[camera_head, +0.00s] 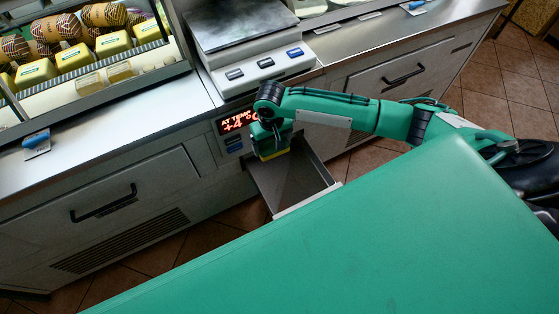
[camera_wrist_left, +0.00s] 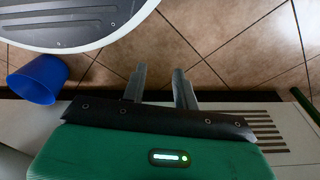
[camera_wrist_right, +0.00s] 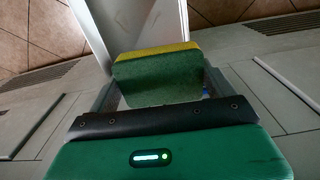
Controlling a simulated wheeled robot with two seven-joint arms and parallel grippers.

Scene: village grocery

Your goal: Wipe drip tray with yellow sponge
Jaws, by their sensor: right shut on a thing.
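The yellow sponge (camera_head: 273,155) with a green side is held in my right gripper (camera_head: 270,149), at the inner end of the drip tray. In the right wrist view the sponge (camera_wrist_right: 157,78) sits between both fingers, green face toward the camera. The drip tray (camera_head: 312,183) is a grey metal drawer pulled out from the counter front below the scale; I cannot tell if the sponge touches it. It also shows in the right wrist view (camera_wrist_right: 150,20). My left gripper (camera_wrist_left: 160,85) is open and empty, above the floor, seen only in its wrist view.
A lit temperature display (camera_head: 238,122) is just left of the right gripper. A scale (camera_head: 245,35) stands on the counter above. A blue bin (camera_wrist_left: 38,79) is on the tiled floor. My green body covers the lower right of the head view.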

